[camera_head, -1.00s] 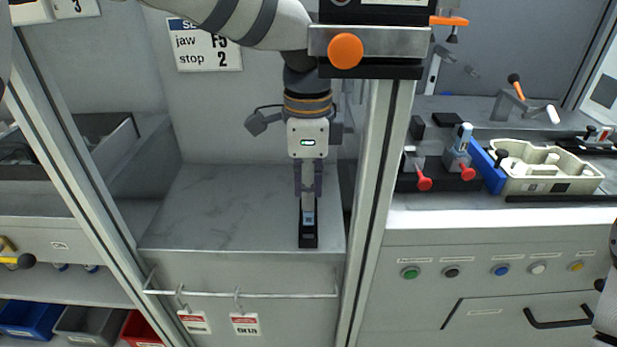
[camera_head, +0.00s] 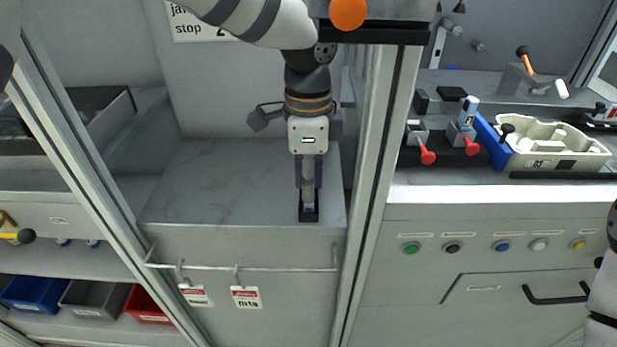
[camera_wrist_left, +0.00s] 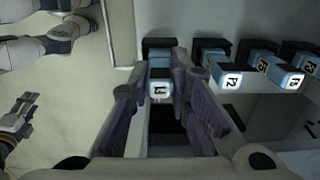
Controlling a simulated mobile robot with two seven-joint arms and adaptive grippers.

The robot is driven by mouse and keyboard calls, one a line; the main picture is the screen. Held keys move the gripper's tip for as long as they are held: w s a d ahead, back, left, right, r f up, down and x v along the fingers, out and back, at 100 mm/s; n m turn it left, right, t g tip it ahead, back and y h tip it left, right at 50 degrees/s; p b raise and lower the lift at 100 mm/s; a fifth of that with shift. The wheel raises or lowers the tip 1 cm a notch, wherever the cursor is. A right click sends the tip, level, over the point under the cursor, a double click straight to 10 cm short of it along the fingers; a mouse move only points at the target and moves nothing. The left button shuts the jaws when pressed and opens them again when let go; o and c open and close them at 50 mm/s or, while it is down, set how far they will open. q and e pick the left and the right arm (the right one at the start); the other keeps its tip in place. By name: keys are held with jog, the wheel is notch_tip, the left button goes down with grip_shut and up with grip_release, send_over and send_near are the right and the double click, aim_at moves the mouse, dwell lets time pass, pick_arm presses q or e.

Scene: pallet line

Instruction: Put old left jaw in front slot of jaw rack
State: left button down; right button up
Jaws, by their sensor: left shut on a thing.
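My left gripper (camera_head: 308,186) points straight down over the narrow black jaw rack (camera_head: 309,217) at the front of the grey shelf. It is shut on a grey piece, the old left jaw (camera_head: 308,173), mostly hidden between the fingers. The jaw's lower end is at the rack; I cannot tell how deep it sits. In the left wrist view, a blue-topped block with a dark label (camera_wrist_left: 160,89) shows between the purple fingers (camera_wrist_left: 165,100).
Several labelled blue blocks on black holders (camera_wrist_left: 231,77) stand beside the fingers in the left wrist view. A rail with red-white tags (camera_head: 245,297) runs below the shelf front. A grey post (camera_head: 365,190) stands right of the arm. The shelf's left part (camera_head: 210,190) is clear.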

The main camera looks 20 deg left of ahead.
pick_arm(q)
jog(key=shift+f, duration=0.45)
dwell(0.5)
jog(key=c, duration=1.4)
grip_release()
